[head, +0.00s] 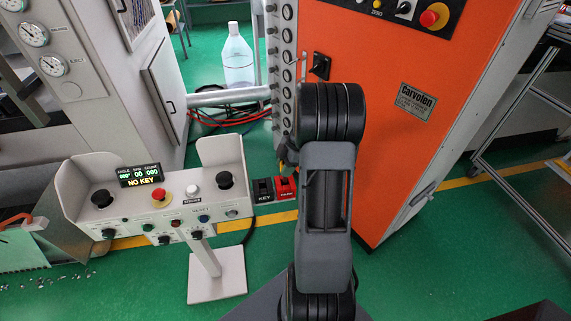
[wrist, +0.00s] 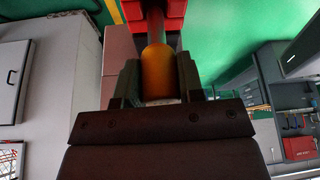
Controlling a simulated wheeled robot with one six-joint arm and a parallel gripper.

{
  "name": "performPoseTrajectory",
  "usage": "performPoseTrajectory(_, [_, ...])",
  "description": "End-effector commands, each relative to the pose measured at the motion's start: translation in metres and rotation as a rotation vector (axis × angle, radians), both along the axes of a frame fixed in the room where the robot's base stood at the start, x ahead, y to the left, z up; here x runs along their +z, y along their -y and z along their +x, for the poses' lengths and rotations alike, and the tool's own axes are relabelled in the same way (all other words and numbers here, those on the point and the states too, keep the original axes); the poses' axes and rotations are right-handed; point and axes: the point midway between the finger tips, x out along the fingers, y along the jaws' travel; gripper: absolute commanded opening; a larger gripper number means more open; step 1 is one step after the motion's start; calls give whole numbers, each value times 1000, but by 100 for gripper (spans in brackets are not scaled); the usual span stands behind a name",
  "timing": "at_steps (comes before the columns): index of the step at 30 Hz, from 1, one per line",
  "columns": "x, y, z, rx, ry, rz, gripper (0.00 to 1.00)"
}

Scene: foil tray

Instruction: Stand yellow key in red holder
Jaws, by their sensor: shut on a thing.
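The yellow key (wrist: 157,72) shows as an orange-yellow handle between the two dark fingers of my gripper (wrist: 158,82) in the wrist view. My gripper is shut on it. The red holder (wrist: 170,8) is just past the key's far end at the top of that view. In the head view the red holder (head: 285,188) sits beside a black holder (head: 263,189) with a KEY label. My gripper (head: 284,163) is just above the red holder there, largely hidden behind my arm. I cannot tell whether the key's tip is inside the holder.
A grey control console (head: 160,205) on a pedestal stands at left; its display (head: 141,174) reads NO KEY. An orange cabinet (head: 390,110) stands close behind my arm at right. A clear bottle (head: 238,58) stands at the back. Green floor is open at lower right.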

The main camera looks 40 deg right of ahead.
Motion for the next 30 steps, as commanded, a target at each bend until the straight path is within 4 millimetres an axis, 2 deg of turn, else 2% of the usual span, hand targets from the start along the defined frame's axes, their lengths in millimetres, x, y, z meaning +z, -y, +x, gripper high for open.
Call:
performPoseTrajectory(15, [-31,0,0,0,0,0,10])
performPoseTrajectory(30, [-34,0,0,0,0,1,10])
